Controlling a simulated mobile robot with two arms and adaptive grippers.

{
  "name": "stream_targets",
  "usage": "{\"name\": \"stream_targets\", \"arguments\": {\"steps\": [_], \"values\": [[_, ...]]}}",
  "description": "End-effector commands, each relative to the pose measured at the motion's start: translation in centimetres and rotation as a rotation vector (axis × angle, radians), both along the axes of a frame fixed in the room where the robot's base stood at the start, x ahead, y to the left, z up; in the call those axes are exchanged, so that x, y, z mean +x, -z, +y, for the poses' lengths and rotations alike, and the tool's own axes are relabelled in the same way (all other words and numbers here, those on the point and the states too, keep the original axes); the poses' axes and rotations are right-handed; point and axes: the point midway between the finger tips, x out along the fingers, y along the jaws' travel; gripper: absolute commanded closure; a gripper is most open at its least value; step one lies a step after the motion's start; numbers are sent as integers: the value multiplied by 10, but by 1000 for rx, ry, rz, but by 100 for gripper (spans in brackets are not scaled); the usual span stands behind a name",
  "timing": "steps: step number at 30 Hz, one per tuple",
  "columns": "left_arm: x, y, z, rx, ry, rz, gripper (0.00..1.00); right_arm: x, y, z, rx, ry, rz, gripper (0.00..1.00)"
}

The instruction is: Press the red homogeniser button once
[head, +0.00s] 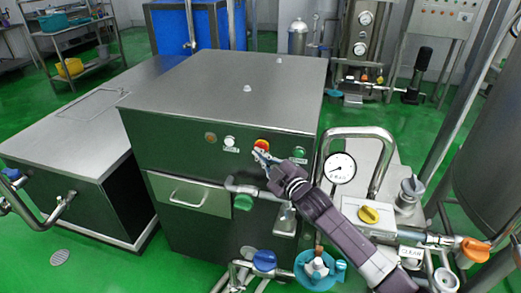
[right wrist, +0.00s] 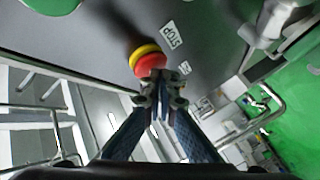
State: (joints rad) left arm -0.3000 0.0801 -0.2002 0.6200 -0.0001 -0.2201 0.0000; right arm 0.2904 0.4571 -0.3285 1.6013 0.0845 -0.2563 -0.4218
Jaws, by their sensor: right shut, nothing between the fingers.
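The red button (head: 261,144) with a yellow collar sits on the front panel of the grey steel homogeniser cabinet (head: 235,90). In the right wrist view the red button (right wrist: 151,65) lies just beyond the fingertips, with a STOP label beside it. My right gripper (head: 262,157) is shut and empty, its tips just below the button in the head view. In the right wrist view the shut fingertips (right wrist: 160,90) overlap or nearly meet the button's edge; I cannot tell whether they touch it. My left gripper is not in view.
A green button (head: 299,152) and a white one (head: 230,141) share the panel. A pressure gauge (head: 340,168), a bent steel pipe and valves with blue (head: 264,260) and yellow (head: 369,214) handles crowd the space around my right arm.

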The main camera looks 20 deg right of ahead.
Motion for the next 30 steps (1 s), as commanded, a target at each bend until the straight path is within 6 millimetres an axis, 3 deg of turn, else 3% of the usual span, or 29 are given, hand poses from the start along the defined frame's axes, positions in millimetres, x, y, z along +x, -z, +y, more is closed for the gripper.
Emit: {"name": "stream_targets", "arguments": {"steps": [22,30], "values": [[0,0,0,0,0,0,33,5,0,-4,0,1,1,100],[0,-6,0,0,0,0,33,-3,-1,2,2,1,1,100]]}}
